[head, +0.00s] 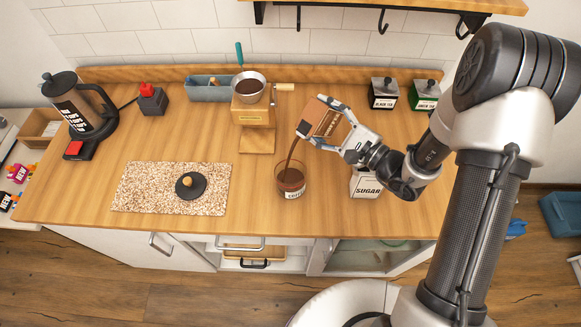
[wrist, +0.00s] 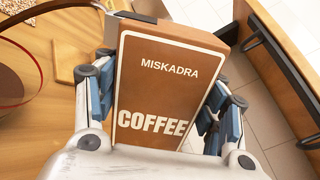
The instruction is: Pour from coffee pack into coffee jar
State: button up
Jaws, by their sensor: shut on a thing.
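The coffee pack (head: 323,118) is a brown box, held tilted above the counter with its open end to the lower left. My gripper (head: 330,127) is shut on it. In the wrist view my gripper's fingers (wrist: 160,115) grip both sides of the pack (wrist: 165,85), which reads MISKADRA COFFEE. A brown stream runs from the pack down into the coffee jar (head: 291,190), a clear round jar with a label. Brown coffee shows inside the jar. In the wrist view the jar's rim (wrist: 30,95) shows partly at the left edge.
A sugar container (head: 366,184) stands right of the jar, under my arm. A wooden grinder (head: 254,112) stands behind the jar to the left. A speckled mat (head: 140,187) with a dark round piece (head: 191,187) lies left. Black and green tea tins (head: 383,93) stand at the back right.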

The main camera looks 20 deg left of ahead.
jog(key=shift+r, duration=0.15)
jog(key=shift+s+a+f+n+b, duration=0.15)
jog(key=shift+n+b, duration=0.1)
jog(key=shift+n, duration=0.4)
jog(key=shift+d+f+n+b, duration=0.15)
jog(key=shift+n+b, duration=0.15)
jog(key=shift+n, duration=0.3)
jog(key=shift+s+a+f+n+b, duration=0.15)
jog(key=shift+n+b, duration=0.1)
jog(key=shift+n, duration=0.4)
dwell(0.9)
jog(key=shift+r+n, duration=0.3)
jog(key=shift+n, duration=0.1)
dwell(1.0)
